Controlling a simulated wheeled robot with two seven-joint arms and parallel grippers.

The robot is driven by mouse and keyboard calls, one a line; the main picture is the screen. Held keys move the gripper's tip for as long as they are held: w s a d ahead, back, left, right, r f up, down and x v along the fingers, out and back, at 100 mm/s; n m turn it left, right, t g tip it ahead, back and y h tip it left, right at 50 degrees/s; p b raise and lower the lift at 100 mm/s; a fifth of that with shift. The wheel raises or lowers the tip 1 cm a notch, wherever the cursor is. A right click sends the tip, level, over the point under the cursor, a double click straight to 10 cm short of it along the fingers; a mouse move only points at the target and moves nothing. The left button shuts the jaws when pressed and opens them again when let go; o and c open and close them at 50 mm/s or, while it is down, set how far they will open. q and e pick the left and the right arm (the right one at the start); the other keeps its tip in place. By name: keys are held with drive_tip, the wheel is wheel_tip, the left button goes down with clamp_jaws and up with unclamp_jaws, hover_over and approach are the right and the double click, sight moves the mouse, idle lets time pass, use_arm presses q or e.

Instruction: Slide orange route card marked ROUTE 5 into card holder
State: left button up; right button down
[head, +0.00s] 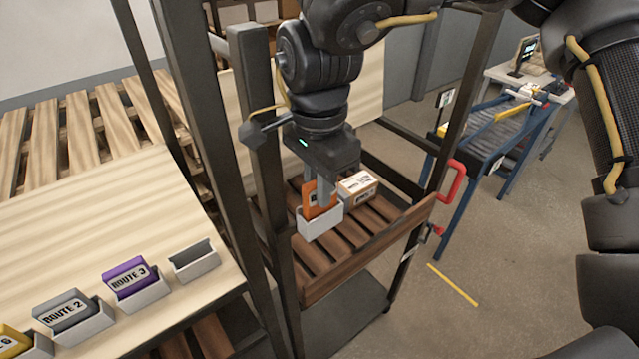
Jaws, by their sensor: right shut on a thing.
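The orange route card (311,203) stands upright at a white card holder (320,223) on the slatted wooden shelf. Its lower edge is hidden behind the holder's front wall, so I cannot tell how deep it sits. Its marking is too small and covered to read. My right gripper (325,192) points down over the holder and is shut on the orange card. My left gripper is not in view.
Dark frame posts (257,130) stand to the left. An empty white holder (194,262) and holders with ROUTE 3 (128,277) and ROUTE 2 (66,312) cards are on the wooden board (90,220).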

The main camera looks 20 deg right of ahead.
drive_tip(key=shift+f, duration=0.1)
drive_tip(key=c, duration=1.3)
unclamp_jaws()
drive_tip(key=shift+c, duration=0.2)
drive_tip(key=shift+w+r, duration=0.1)
drive_tip(key=shift+r, duration=0.35)
wheel_tip(320, 180, up, 10)
drive_tip(key=shift+r+b, duration=0.1)
drive_tip(key=shift+b, duration=0.2)
